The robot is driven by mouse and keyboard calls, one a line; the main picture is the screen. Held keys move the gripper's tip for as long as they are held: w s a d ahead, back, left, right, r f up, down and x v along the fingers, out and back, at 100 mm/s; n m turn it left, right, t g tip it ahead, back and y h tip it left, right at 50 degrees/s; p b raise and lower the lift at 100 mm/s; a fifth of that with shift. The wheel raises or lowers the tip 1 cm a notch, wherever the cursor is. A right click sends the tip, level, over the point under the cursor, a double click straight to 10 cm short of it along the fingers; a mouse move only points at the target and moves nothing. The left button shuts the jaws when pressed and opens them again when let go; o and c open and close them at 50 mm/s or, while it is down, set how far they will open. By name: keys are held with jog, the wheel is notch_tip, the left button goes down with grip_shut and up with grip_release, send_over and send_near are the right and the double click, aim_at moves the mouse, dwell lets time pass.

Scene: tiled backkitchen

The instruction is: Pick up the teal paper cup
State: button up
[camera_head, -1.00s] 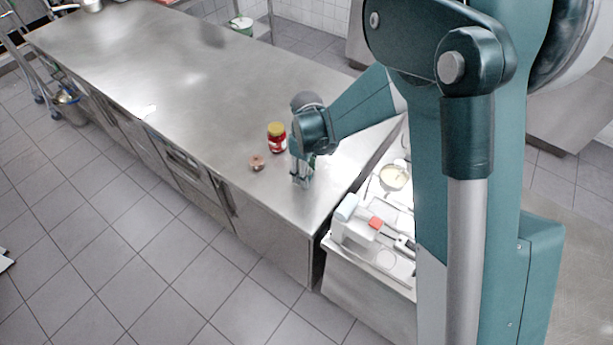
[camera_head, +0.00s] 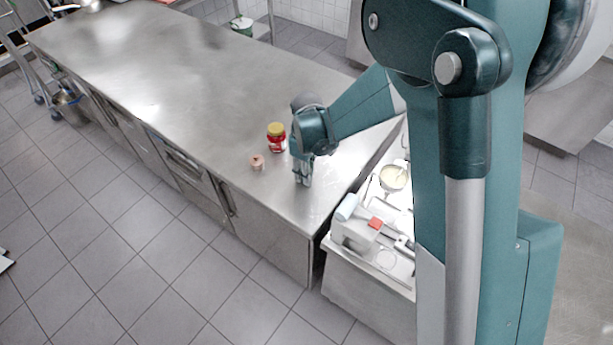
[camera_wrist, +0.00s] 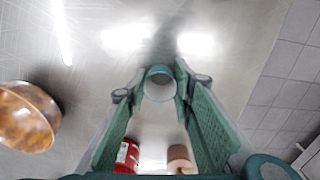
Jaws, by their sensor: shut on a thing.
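The teal paper cup (camera_wrist: 160,72) shows in the wrist view as a small round shape with a teal rim and a pale inside, between my fingertips. My gripper (camera_wrist: 160,88) is shut on it, with a teal finger on each side. In the head view my gripper (camera_head: 303,180) points down at the steel counter near its right end. The cup cannot be made out there, and I cannot tell whether it touches the counter.
A red jar with a yellow lid (camera_head: 277,138) and a small brownish object (camera_head: 257,162) stand left of my gripper on the steel counter (camera_head: 190,75). A copper-coloured bowl (camera_wrist: 28,115) shows in the wrist view. A cluttered lower surface (camera_head: 350,262) lies to the right.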

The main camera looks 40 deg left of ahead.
jog(key=shift+r, duration=0.15)
notch_tip(320, 180, up, 10)
dwell(0.8)
